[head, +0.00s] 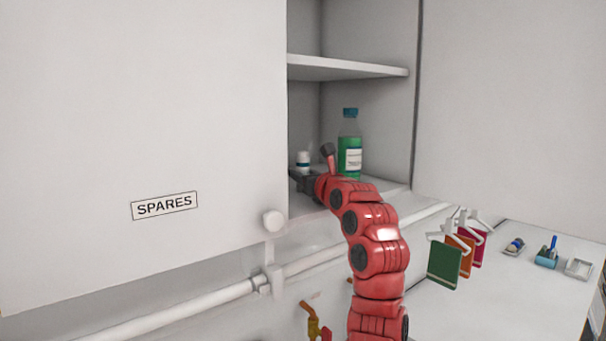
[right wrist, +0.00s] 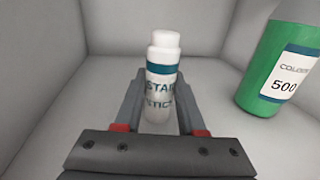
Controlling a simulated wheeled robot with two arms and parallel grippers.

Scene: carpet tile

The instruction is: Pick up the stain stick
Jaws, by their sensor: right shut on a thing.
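The stain stick (right wrist: 161,80) is a small white cylinder with a white cap and a teal band, lettered "STAIN STICK". It stands upright between the fingers of my right gripper (right wrist: 158,105) in the right wrist view, and the gripper is shut on it. In the head view the stain stick (head: 303,160) shows inside the open cupboard, on the lower shelf, with its lower part hidden by my right gripper (head: 300,180). I cannot tell whether its base touches the shelf. My left gripper is not in view.
A green bottle (head: 350,150) with a blue cap stands just right of the stain stick; it also shows in the wrist view (right wrist: 272,75). An upper shelf (head: 345,68) is above. A door marked SPARES (head: 130,110) is at left.

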